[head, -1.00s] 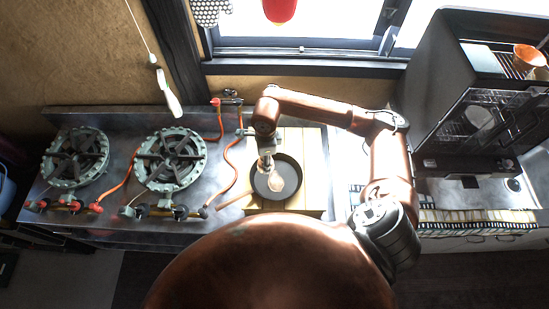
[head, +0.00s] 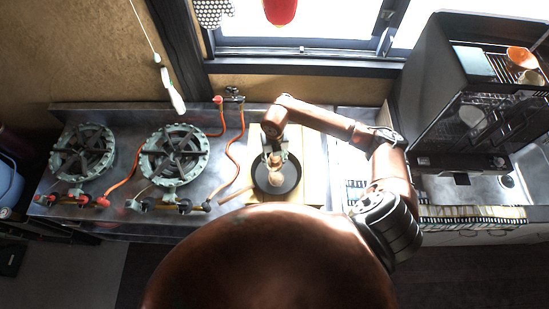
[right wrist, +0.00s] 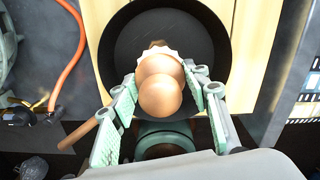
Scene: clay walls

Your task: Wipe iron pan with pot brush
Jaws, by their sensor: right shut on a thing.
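The iron pan (head: 290,176) is dark and round and sits on a light wooden board (head: 311,196). It fills the upper middle of the right wrist view (right wrist: 120,45), and its wooden handle (right wrist: 82,133) points to the lower left. My right gripper (head: 275,158) is above the pan. In the right wrist view its fingers (right wrist: 162,88) are shut on the pot brush (right wrist: 160,90), which has a rounded brown wooden handle. Pale bristles show at its far end, over the pan. I cannot tell whether the bristles touch the pan. My left gripper is not in view.
Two gas burners (head: 175,154) with orange hoses (head: 238,140) stand left of the board. A dark dish cabinet (head: 430,90) and a sink (head: 535,165) are at the right. A window is behind.

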